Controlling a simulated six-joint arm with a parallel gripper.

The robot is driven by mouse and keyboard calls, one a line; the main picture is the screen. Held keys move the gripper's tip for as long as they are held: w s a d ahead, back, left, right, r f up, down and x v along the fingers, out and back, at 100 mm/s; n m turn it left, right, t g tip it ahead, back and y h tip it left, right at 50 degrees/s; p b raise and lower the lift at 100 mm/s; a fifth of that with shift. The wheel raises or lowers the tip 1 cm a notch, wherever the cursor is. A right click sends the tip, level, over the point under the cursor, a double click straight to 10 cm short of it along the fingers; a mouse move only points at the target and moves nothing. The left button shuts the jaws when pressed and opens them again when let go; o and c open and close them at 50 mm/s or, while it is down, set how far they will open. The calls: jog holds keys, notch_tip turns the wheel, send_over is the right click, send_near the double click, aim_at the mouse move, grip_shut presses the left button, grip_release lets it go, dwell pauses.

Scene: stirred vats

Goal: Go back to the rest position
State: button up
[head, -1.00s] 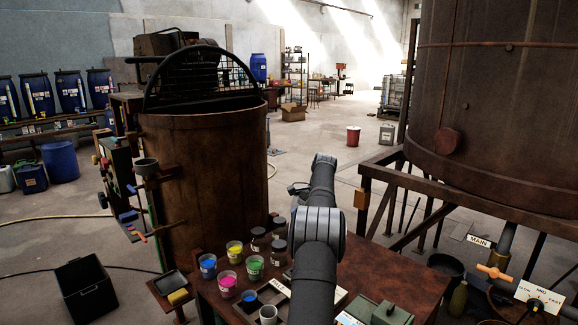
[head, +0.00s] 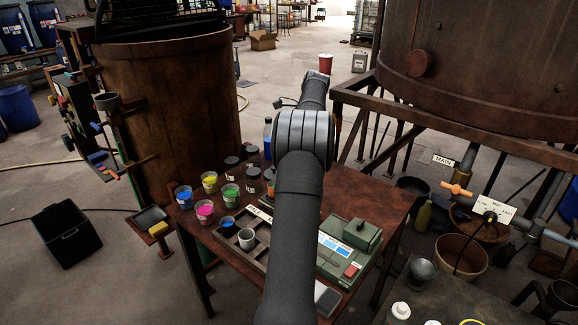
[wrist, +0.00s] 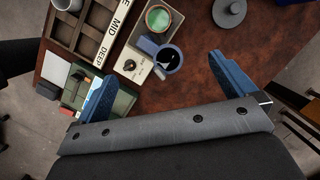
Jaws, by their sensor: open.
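My gripper (wrist: 163,88) shows in the wrist view with its two blue fingers spread wide and nothing between them. It is above the brown worktable; a small dark blue cup (wrist: 169,61) lies just beyond the gap, and I cannot tell the height between them. In the head view my arm reaches away over the table, and it hides the gripper.
The worktable (head: 392,198) bears several paint cups, including a pink one (head: 204,212), a compartment tray (head: 230,243) and a green device (head: 352,235). A rusty vat (head: 172,100) stands left; a larger tank (head: 490,70) stands right. Open floor lies beyond.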

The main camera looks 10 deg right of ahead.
jog(key=s+d+r+m+t, duration=0.3)
jog(key=s+d+m, duration=0.3)
jog(key=m, duration=0.3)
jog(key=x, duration=1)
jog(key=shift+w+a, duration=0.15)
jog(key=shift+a, duration=0.15)
jog(key=shift+r, duration=0.1)
jog(key=v, duration=1)
jog(key=shift+w, duration=0.1)
jog(key=shift+c, duration=0.2)
